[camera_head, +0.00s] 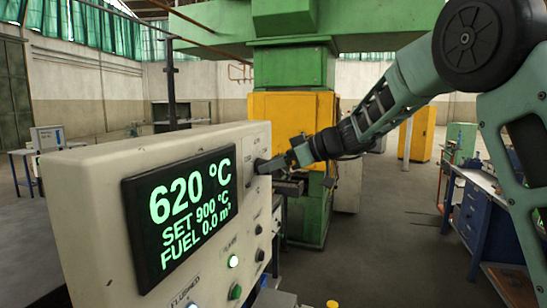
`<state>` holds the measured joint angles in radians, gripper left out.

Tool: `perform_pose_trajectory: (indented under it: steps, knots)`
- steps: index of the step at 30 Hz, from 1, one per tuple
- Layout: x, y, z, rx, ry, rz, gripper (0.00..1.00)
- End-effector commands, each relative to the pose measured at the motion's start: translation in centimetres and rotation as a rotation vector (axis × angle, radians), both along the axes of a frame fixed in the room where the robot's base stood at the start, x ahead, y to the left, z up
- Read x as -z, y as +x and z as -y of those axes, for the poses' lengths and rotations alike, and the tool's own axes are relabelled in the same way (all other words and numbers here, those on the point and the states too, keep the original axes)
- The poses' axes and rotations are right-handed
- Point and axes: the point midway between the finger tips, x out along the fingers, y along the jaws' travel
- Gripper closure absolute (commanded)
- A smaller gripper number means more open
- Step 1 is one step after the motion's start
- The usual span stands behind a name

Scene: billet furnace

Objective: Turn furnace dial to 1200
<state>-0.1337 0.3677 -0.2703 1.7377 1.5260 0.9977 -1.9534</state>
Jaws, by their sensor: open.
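The furnace control panel (110,165) is a pale box at the left. Its black display (180,218) reads 620 °C, SET 900 °C and FUEL 0.0 in green. My gripper (268,165) is open at the upper right part of the panel face, reaching in from the right. The furnace dial cannot be made out clearly; a small dark part at the gripper's tips may be it, and I cannot tell whether the fingers touch it.
Small knobs and lit buttons, one of them green (235,292), sit low on the panel. A green and yellow machine (291,120) stands behind my gripper. A blue workbench (478,215) is at the right. Open floor (400,220) lies between.

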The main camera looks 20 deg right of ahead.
Motion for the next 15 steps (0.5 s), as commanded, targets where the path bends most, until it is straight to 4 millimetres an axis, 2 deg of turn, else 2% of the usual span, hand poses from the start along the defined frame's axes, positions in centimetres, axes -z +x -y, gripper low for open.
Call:
perform_pose_trajectory:
  steps: [10,11,15]
  knots:
    - [0.26,0.24,-0.36,-0.001,-0.001,-0.001,0.39]
    - [0.26,0.24,-0.36,-0.001,-0.001,-0.001,0.42]
    - [0.24,0.23,-0.35,-0.001,-0.001,-0.001,0.81]
